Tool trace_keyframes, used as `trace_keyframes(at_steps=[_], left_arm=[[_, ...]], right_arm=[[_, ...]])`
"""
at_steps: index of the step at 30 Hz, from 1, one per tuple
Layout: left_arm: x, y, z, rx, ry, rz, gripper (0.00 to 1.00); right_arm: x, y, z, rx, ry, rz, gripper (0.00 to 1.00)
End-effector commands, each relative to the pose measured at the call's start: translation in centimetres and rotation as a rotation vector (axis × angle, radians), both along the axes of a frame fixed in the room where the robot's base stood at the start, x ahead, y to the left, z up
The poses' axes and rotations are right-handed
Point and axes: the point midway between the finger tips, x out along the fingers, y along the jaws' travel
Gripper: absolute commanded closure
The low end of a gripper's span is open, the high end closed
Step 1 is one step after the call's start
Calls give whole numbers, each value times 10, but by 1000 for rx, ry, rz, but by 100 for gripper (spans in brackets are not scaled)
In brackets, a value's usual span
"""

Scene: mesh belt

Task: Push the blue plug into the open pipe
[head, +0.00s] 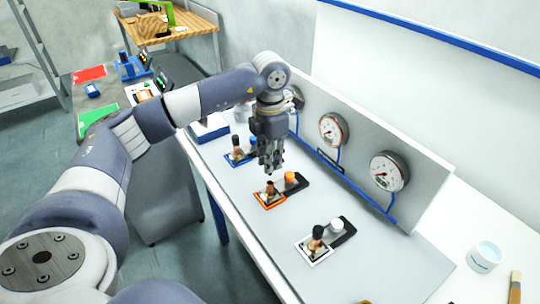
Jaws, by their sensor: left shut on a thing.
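My left gripper (270,162) points down above the middle station, its fingers close together on a small thing that I cannot make out. Below the fingertips, a short copper-coloured pipe (269,188) stands upright on an orange-edged plate (270,201). An orange round piece (290,178) sits on a black block beside it. A blue piece (253,141) shows partly behind the gripper, next to a dark-topped pipe (236,143) on a blue-edged plate. Whether this piece is the plug is unclear. My right gripper is out of view.
Nearer, a dark-topped pipe (317,234) stands on a white-edged plate beside a white round piece (336,225). A grey panel with pressure gauges (334,129) and blue tubing rises behind the stations. A white cup (484,257) and a brush (515,287) lie to the right.

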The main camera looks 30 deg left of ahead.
Motion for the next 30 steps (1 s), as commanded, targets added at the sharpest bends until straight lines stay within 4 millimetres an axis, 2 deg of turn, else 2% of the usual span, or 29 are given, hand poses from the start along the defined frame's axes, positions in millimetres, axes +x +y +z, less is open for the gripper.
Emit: trace_keyframes(at_steps=[1,7,30], left_arm=[[0,0,-9,0,1,0,99],[0,0,-21,1,0,0,99],[0,0,-22,0,0,0,99]], right_arm=[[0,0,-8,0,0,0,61],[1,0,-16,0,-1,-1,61],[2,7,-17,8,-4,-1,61]])
